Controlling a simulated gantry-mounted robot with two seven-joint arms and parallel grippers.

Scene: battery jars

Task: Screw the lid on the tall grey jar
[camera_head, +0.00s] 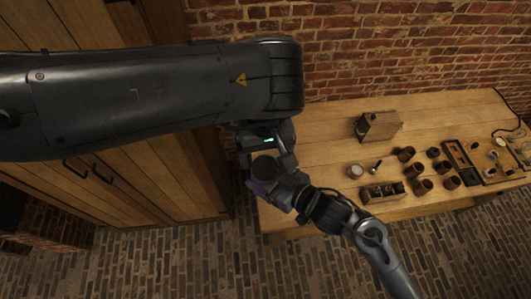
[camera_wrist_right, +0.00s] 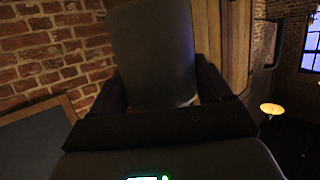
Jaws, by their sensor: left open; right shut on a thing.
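The tall grey jar (camera_wrist_right: 152,45) stands up between the two fingers of my right gripper (camera_wrist_right: 160,95) in the right wrist view. My right gripper (camera_head: 274,179) is shut on it. In the head view a dark round end of the jar (camera_head: 265,166) shows between the two grippers. My left gripper (camera_head: 266,138) is open, close beside the jar, and partly hidden under my left arm. Whether it touches the jar cannot be told. I cannot tell the lid apart in either view.
The wooden table (camera_head: 310,150) spreads to the right. On it are a wooden box (camera_head: 378,125), a pale-topped jar (camera_head: 355,171), several brown cups (camera_head: 422,187), a rack (camera_head: 384,192) and a tray (camera_head: 461,162). Wooden cabinets (camera_head: 130,185) stand at left. The table's near-left part is clear.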

